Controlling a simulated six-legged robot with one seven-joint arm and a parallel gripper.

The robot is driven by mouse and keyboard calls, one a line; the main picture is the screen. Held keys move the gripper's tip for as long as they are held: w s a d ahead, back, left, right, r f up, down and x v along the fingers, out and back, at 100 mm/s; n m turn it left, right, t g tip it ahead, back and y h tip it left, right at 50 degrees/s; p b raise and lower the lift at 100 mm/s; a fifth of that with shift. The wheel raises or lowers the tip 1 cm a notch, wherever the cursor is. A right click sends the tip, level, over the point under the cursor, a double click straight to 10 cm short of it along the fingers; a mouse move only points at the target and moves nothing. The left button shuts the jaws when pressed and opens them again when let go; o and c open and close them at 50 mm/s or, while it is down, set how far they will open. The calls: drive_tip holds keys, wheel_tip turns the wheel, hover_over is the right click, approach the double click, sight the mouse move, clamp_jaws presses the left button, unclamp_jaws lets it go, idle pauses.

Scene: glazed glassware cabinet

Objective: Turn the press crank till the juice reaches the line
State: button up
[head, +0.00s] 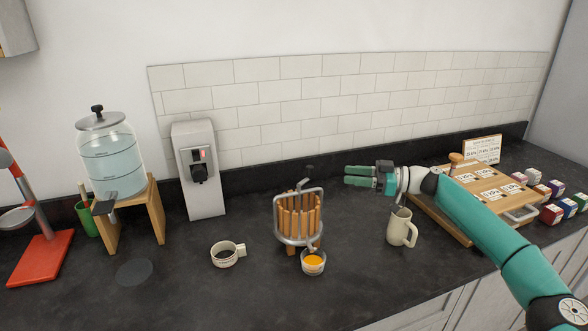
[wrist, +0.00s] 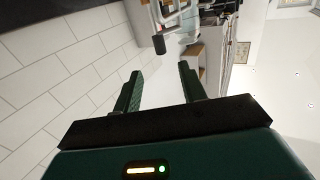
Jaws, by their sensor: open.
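The juice press (head: 298,216) has wooden slats in a grey metal frame and stands upright mid-counter. Its crank (head: 303,183) is on top, with a dark knob (head: 310,168). A small clear cup (head: 314,266) with orange juice (head: 314,260) stands under the front of the press; I cannot make out a line on it. My gripper (head: 348,175) is open and empty, right of the crank and apart from it, fingers pointing left. In the wrist view the dark knob (wrist: 160,44) shows beyond and between my open fingers (wrist: 160,74).
A cream jug (head: 400,228) stands right of the press, below my arm. A white mug-like cup (head: 226,255) is left. A grey dispenser (head: 199,170) and a water tank (head: 110,160) stand behind left. A wooden board with cards (head: 430,212) and several small boxes lie right.

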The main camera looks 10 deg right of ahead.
drive_tip(key=x, duration=1.4)
drive_tip(key=shift+w+r, duration=0.1)
clamp_jaws()
